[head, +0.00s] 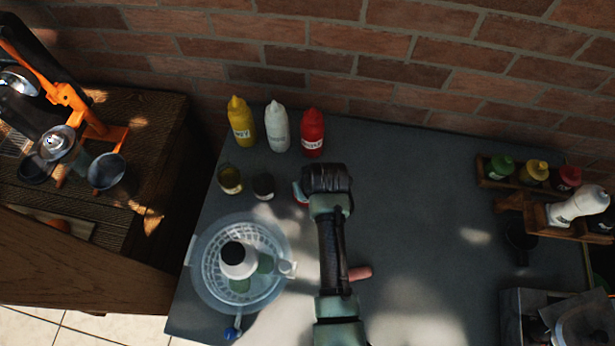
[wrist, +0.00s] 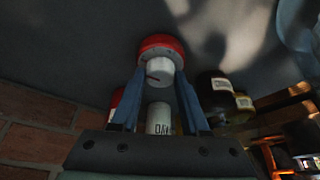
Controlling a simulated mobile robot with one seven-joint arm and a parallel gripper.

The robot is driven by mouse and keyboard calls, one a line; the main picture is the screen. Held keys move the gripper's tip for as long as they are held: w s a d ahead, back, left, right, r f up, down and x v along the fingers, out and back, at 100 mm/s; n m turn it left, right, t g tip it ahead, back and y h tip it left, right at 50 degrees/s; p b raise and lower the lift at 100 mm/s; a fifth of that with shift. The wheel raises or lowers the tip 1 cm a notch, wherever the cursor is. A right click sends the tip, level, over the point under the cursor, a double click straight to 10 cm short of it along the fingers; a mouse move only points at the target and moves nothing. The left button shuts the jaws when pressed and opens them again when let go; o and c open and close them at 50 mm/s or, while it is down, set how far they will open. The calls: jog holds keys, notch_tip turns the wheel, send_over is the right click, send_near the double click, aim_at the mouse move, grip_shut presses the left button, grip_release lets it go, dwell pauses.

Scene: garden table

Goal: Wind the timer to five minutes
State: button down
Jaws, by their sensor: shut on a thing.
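The timer has a round red base (wrist: 157,43) and a white knob (wrist: 158,66) with a small red mark on its side, in the wrist view. My gripper (wrist: 160,76) is shut on the white knob, one blue-grey finger on each side. In the head view my gripper (head: 298,190) is at the middle of the grey table, and my wrist hides most of the timer. Only a sliver of the red base (head: 300,202) shows there. I cannot read any minute marks on the timer.
Yellow (head: 241,122), white (head: 276,127) and red (head: 312,133) squeeze bottles stand behind my gripper. Two small jars (head: 230,180) (head: 264,187) and a salad spinner (head: 200,290) are to the left. A pinkish cylinder (head: 361,273) lies beside my arm. The table right of my arm is clear up to a wooden rack (head: 508,203).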

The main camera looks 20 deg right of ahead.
jog(key=shift+m+h, duration=0.3)
jog(key=shift+m, duration=0.6)
jog(key=shift+w, duration=0.1)
jog(key=shift+c, duration=2)
grip_release()
jog(key=shift+a, duration=0.1)
jog(key=v, duration=1.3)
jog(key=shift+b, duration=0.35)
